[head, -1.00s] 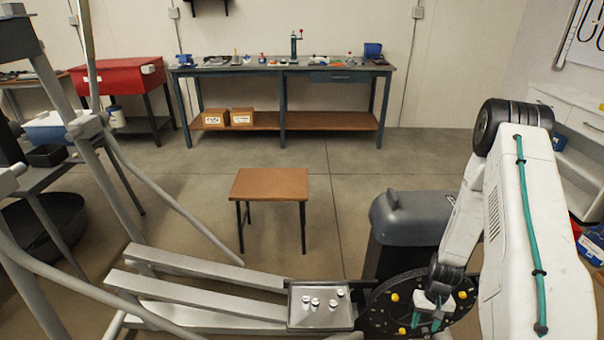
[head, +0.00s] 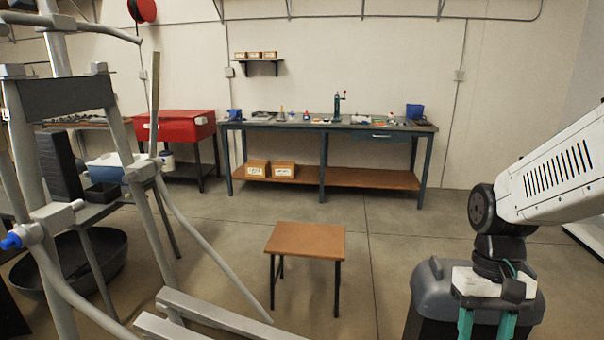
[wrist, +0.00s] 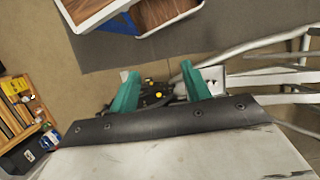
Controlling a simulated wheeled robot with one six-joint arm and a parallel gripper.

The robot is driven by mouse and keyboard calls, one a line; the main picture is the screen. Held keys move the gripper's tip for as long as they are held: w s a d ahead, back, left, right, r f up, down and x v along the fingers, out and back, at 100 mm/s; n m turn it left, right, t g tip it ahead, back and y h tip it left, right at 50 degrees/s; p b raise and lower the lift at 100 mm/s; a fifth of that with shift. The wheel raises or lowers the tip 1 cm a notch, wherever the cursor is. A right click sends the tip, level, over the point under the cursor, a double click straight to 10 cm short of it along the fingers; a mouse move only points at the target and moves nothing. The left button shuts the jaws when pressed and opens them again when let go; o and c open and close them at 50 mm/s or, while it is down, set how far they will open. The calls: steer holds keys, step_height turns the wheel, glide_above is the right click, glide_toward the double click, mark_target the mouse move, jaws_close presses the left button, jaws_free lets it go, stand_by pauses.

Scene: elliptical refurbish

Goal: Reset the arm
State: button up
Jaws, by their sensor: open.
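My gripper (head: 487,322) is at the lower right of the head view, pointing down in front of a dark grey bin-like housing (head: 425,300). Its tips run off the bottom edge there. In the wrist view its two green fingers (wrist: 160,90) stand well apart with nothing held between them. Beyond them, lower down, is the black disc with yellow knobs (wrist: 155,93), partly hidden by the fingers. My white arm reaches in from the right edge of the head view.
The grey elliptical frame (head: 90,100) fills the left side. A small wooden stool (head: 306,241) stands mid-floor. A blue workbench (head: 325,128) and a red cabinet (head: 180,125) line the back wall. The floor around the stool is clear.

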steer(key=s+a+r+n+t, duration=0.2)
steer(key=s+a+r+t, duration=0.2)
steer(key=r, duration=0.5)
steer(key=shift+s+a+r+n+t+h, duration=0.35)
steer(key=shift+s+a, duration=0.65)
steer(key=shift+s, duration=0.55)
